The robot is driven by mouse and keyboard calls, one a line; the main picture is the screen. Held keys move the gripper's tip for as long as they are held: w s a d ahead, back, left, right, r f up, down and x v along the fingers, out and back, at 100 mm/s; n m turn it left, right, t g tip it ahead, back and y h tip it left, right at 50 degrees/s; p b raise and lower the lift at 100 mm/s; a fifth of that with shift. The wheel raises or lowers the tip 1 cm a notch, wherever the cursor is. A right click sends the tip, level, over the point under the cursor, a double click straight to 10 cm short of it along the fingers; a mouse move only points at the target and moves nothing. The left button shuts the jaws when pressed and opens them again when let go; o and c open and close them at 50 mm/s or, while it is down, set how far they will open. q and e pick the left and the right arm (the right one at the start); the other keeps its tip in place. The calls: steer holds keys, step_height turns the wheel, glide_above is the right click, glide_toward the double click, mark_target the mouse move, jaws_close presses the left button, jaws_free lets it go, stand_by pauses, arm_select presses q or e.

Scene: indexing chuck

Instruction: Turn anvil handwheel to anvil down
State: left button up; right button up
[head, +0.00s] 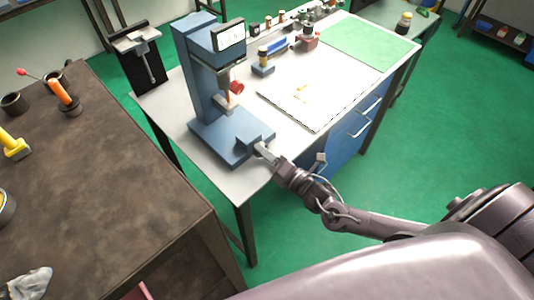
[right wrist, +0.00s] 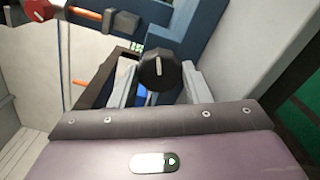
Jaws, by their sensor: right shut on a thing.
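The blue bench instrument (head: 197,85) stands on the white workbench, with a dial display at its top and a blue base. My right gripper (head: 264,151) reaches the front corner of this base from the lower right. In the right wrist view, a black ribbed knob with a white line, the handwheel (right wrist: 160,72), sits between the two grey fingers of my right gripper (right wrist: 158,86). The fingers are shut on its sides. The white line stands nearly upright in that view. In the head view the handwheel is hidden by the gripper. My left gripper is not in view.
A red knob (head: 236,88) sticks out from the instrument's column. A white board (head: 305,103) and a green mat (head: 360,46) lie to the right on the workbench (head: 178,97). A brown table (head: 95,190) with tools stands at the left. Green floor is open at right.

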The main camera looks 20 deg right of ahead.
steer(key=n, duration=0.6)
steer(key=shift+n, duration=0.3)
steer(key=n+p, duration=0.1)
steer(key=n, duration=0.5)
steer(key=shift+s+f+n, duration=0.1)
steer(key=shift+n, duration=0.3)
steer(key=o, duration=1)
steer(key=b+v, duration=0.1)
steer(key=v, duration=0.6)
steer(key=shift+s, duration=0.3)
steer(key=shift+d, duration=0.1)
